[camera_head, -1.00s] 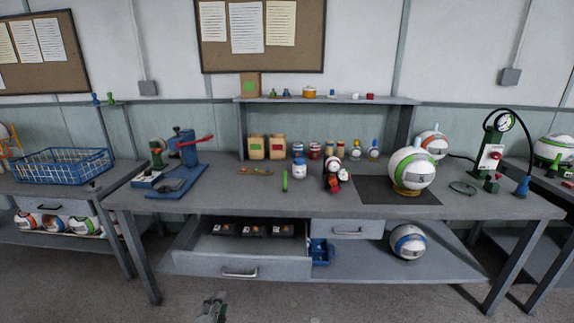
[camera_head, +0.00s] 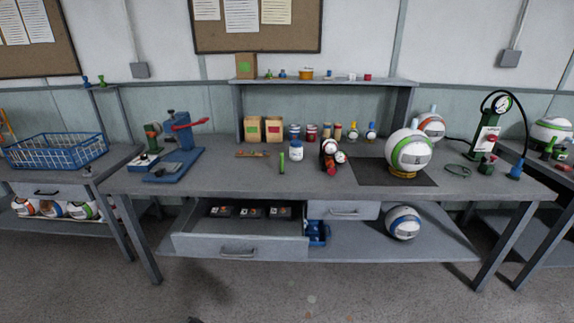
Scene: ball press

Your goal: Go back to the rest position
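Only a small dark sliver (camera_head: 195,320) shows at the bottom edge, left of the middle. It seems to be the tip of my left gripper, and its fingers cannot be made out. My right gripper is out of view. The workbench (camera_head: 240,185) stands ahead, apart from the sliver. A white and green ball (camera_head: 410,152) sits on a yellow ring (camera_head: 403,175) over a dark mat (camera_head: 372,172). A blue press with a red handle (camera_head: 180,140) stands at the bench's left. Neither gripper is seen touching anything on the bench.
The bench's left drawer (camera_head: 240,247) is pulled out, with dark boxes inside. A ball (camera_head: 403,222) lies on the lower shelf. A blue wire basket (camera_head: 55,150) stands on the left table. A green gauge stand (camera_head: 488,135) is at the right. The floor in front is clear.

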